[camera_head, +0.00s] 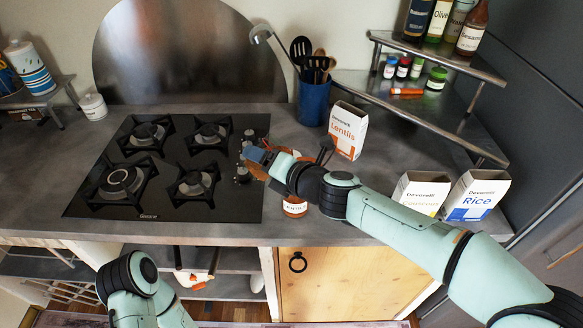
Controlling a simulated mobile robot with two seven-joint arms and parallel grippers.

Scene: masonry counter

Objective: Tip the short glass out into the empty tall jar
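A jar with a white label reading partly "…NTILS" (295,208) stands near the counter's front edge, right of the hob. Its upper part is hidden behind my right arm. My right gripper (257,157) is at the hob's right edge, above and left of that jar. An orange-brown, glassy thing (256,172) shows just under the gripper, partly covered; I cannot tell whether it is the short glass or whether the fingers grip it. No clearly empty tall jar is visible. My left arm is at the bottom left, its gripper out of view.
The black gas hob (160,165) lies to the left. A Lentils box (348,130) and a blue utensil pot (313,102) stand behind my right arm; a Couscous box (421,192) and a Rice box (478,196) stand to the right. A metal corner shelf (440,125) carries bottles and small jars.

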